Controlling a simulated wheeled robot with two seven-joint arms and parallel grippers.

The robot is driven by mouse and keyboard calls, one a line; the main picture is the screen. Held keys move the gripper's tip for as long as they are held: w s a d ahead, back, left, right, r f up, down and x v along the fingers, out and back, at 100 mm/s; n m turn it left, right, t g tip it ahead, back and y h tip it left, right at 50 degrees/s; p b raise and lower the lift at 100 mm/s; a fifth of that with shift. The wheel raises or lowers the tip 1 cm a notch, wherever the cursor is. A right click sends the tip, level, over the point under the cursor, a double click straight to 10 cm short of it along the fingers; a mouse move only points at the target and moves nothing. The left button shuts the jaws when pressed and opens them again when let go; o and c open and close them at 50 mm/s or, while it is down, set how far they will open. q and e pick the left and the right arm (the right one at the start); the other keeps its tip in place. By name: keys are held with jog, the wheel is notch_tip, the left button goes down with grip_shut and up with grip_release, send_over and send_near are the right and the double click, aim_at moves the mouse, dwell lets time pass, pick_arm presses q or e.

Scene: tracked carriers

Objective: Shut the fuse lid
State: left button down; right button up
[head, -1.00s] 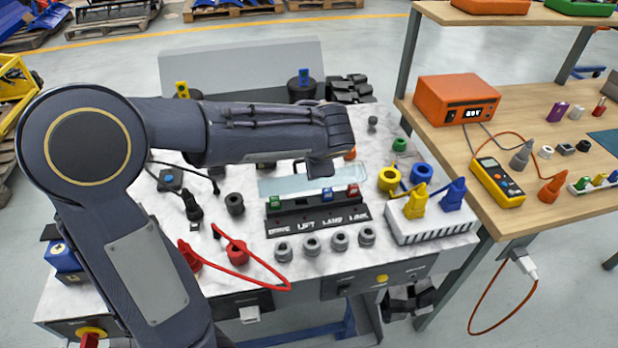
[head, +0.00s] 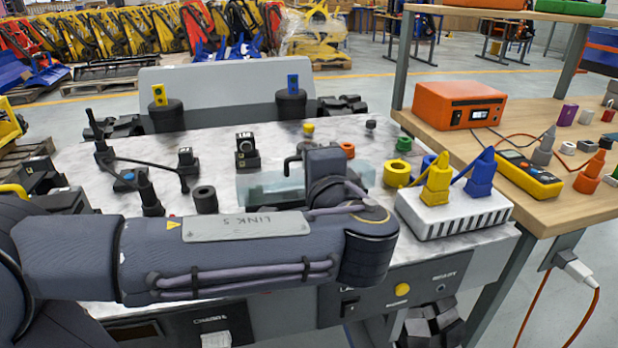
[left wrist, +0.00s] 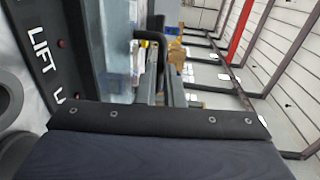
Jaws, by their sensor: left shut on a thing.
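The fuse lid (head: 258,190) is a clear, pale blue panel in the middle of the marble top in the head view. It also shows in the left wrist view (left wrist: 117,50), beside the black fuse base (left wrist: 45,50) with the word LIFT. A dark handle-like bar (left wrist: 148,38) stands at the lid's far side. My left gripper (head: 318,168) is at the lid and shut on it; its fingertips are largely hidden. My arm hides the fuse base and the fuses in the head view. The lid's exact tilt is unclear. My right gripper is out of view.
A white block (head: 455,212) with yellow and blue plugs stands right of the lid. Green (head: 404,144) and yellow (head: 397,173) rings are near the right edge. A wooden bench (head: 570,215) adjoins at right.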

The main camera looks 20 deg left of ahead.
pick_arm(q)
jog(key=shift+s+d+f, duration=0.15)
jog(key=shift+s+f, duration=0.05)
jog(key=shift+f, duration=0.35)
jog(key=c, duration=1.8)
grip_release()
jog(key=shift+w, duration=0.1)
jog(key=shift+r, duration=0.1)
jog(key=shift+r, duration=0.1)
jog(key=shift+s+d, duration=0.15)
jog(key=shift+s, duration=0.1)
jog(key=p+v, duration=0.1)
jog(key=v, duration=0.6)
jog(key=shift+s, duration=0.1)
jog(key=shift+d, duration=0.1)
